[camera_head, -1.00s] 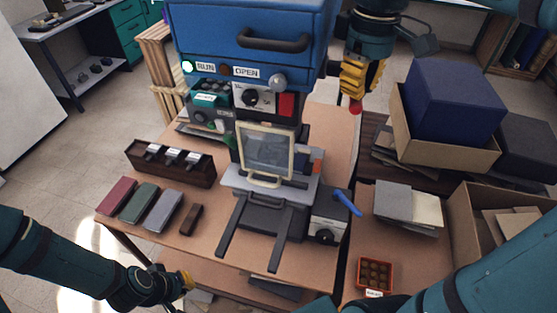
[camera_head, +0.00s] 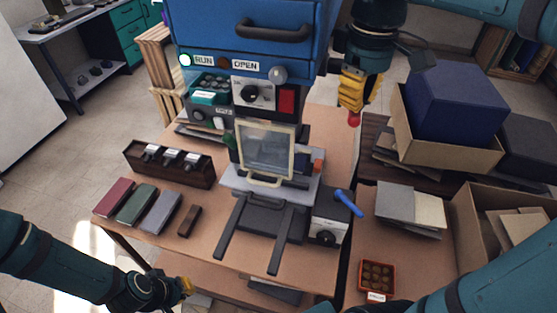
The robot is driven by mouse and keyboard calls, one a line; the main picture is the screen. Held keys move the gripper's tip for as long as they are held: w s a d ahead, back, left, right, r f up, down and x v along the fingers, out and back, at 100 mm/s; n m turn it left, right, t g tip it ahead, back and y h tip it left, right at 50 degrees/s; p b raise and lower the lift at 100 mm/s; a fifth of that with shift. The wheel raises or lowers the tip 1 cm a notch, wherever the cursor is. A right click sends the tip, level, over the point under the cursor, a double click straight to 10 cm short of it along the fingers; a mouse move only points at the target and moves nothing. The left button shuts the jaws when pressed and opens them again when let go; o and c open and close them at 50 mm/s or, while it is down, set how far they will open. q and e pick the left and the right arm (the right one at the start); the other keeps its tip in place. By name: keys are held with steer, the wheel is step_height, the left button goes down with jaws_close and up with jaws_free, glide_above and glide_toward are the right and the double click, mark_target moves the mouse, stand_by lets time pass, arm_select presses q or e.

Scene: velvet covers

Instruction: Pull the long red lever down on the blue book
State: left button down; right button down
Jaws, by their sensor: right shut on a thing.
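A blue press (camera_head: 240,25) stands on the brown table, with RUN and OPEN labels on its front. My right gripper (camera_head: 352,100) is to the right of the press, shut on the long red lever; the lever's red end (camera_head: 354,119) shows just below the yellow fingers, and the rest is mostly hidden. A clear guard (camera_head: 266,150) in a cream frame stands at the front of the press. I cannot make out a blue book under it. My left gripper (camera_head: 186,286) is low at the table's front left, away from the press; its opening is unclear.
Red, green and grey covers (camera_head: 160,211) lie at the table's left, near a dark rack (camera_head: 170,164) of handled tools. A blue-handled device (camera_head: 328,228) stands right of the press base. Boxes and an orange tray (camera_head: 376,277) are further right.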

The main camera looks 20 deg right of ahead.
steer(key=shift+f+b, duration=0.95)
steer(key=shift+f, duration=0.55)
steer(key=shift+f+b, duration=0.4)
steer(key=shift+f, duration=0.1)
steer(key=shift+f+b, duration=0.35)
steer(key=shift+f, duration=0.25)
steer(key=shift+w+d+f+b, duration=0.1)
steer(key=shift+f+b, duration=0.3)
steer(key=shift+f, duration=0.25)
steer(key=shift+w+d+f+b, duration=0.1)
steer(key=shift+f+b, duration=0.3)
steer(key=shift+f, duration=0.3)
